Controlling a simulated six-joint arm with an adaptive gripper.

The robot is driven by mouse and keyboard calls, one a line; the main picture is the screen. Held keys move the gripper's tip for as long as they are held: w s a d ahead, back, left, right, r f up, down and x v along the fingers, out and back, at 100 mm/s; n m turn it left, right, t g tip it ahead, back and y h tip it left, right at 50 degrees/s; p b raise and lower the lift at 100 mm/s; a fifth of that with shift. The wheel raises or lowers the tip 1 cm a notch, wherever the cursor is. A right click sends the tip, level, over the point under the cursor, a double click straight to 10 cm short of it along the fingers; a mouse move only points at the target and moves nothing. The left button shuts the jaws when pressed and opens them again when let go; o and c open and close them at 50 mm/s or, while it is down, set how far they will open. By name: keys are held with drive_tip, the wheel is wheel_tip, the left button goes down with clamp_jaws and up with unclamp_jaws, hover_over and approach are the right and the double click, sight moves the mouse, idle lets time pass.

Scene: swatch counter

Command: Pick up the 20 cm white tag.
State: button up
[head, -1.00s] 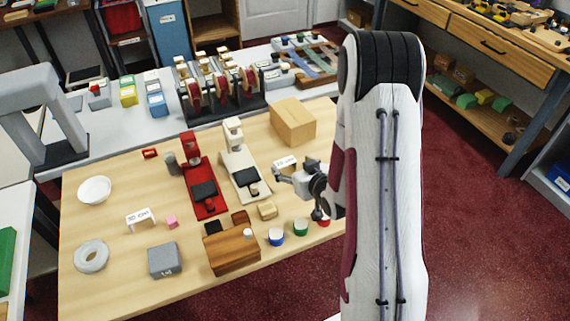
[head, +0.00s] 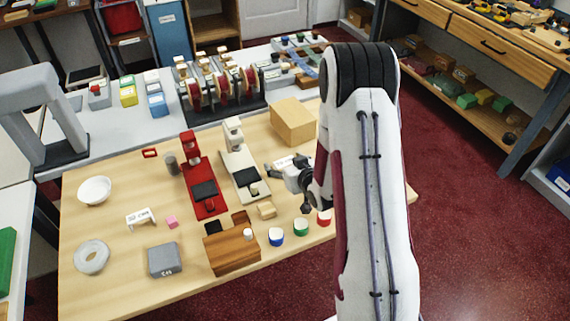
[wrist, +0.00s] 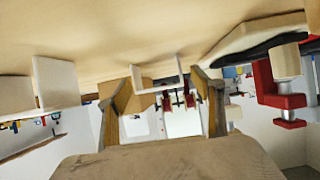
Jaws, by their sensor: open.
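A small white tag (head: 284,161) stands on the wooden counter between the cream press and the pale wooden box. Its lettering is too small to read surely. My gripper (head: 285,189) is low over the counter, just in front of the tag. In the wrist view, which is upside down, the tag (wrist: 158,84) shows as a thin white bracket between my two open fingers (wrist: 165,92). I see nothing held, and I cannot tell how far apart tag and fingertips are. A second white tag (head: 140,217), marked 30 cm or similar, stands at the left.
The cream press (head: 240,165) is close left of my gripper, with the red press (head: 203,185) beyond. The pale wooden box (head: 292,122) stands behind. The counter's left part has free room.

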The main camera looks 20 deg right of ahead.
sight(285, 161)
idle(0.4)
drive_tip(key=c, duration=0.9)
drive_tip(key=shift+c, duration=0.2)
drive_tip(key=shift+r, duration=0.2)
drive_tip(key=shift+r, duration=4.8)
